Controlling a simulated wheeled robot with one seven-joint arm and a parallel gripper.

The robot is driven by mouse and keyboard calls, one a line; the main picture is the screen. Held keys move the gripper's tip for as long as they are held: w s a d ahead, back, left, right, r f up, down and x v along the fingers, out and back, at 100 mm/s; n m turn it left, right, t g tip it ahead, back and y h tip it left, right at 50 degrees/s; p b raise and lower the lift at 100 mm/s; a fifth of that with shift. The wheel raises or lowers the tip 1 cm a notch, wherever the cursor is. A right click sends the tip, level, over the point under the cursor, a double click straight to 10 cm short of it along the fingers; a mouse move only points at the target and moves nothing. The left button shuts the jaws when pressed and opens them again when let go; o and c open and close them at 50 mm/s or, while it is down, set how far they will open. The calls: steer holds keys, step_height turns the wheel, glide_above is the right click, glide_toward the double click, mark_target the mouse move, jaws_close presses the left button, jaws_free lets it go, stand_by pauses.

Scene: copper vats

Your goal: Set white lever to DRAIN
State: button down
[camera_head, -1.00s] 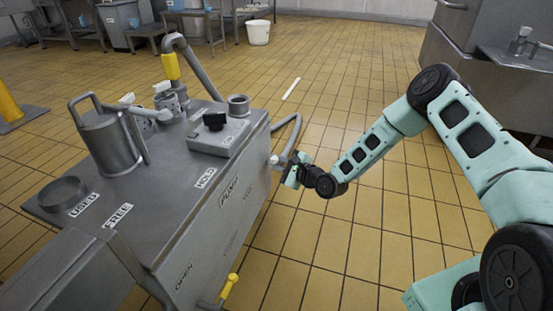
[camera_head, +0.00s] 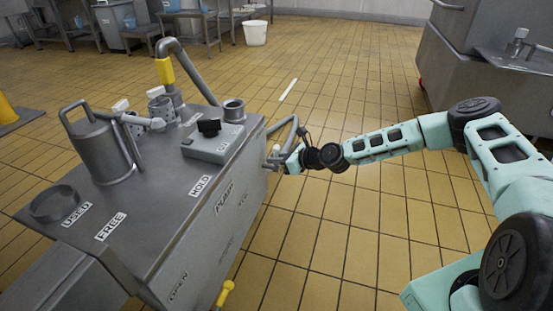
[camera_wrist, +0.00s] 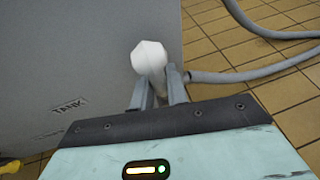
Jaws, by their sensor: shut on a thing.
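The white lever (camera_wrist: 150,57) has a faceted white knob that shows between my finger tips in the wrist view. In the head view, its small pale end (camera_head: 275,150) shows at the right side of the grey metal machine (camera_head: 150,200). My gripper (camera_wrist: 158,92) is shut on the lever, with the knob standing out past the fingers. In the head view my gripper (camera_head: 285,160) is beside the machine's right side. A TANK label (camera_wrist: 70,106) is on the grey panel left of the lever. I see no DRAIN label.
A grey hose (camera_wrist: 245,75) curves over the tiled floor right of my gripper. A yellow-handled lever (camera_head: 225,292) is low on the machine's near side. Another steel unit stands at the upper right. The tiles between are mostly clear.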

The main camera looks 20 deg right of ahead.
steer(key=shift+w+d+f, duration=0.1)
steer(key=shift+d, duration=0.05)
stand_by(0.4)
steer(key=c, duration=1.4)
jaws_free()
steer(key=shift+r+p+v, duration=0.1)
steer(key=shift+p+v, duration=1.4)
steer(key=shift+v, duration=2.85)
steer(key=shift+r+p+v, duration=0.15)
steer(key=shift+p+v, duration=1.3)
steer(key=shift+v, duration=2.9)
steer(key=shift+w, duration=0.1)
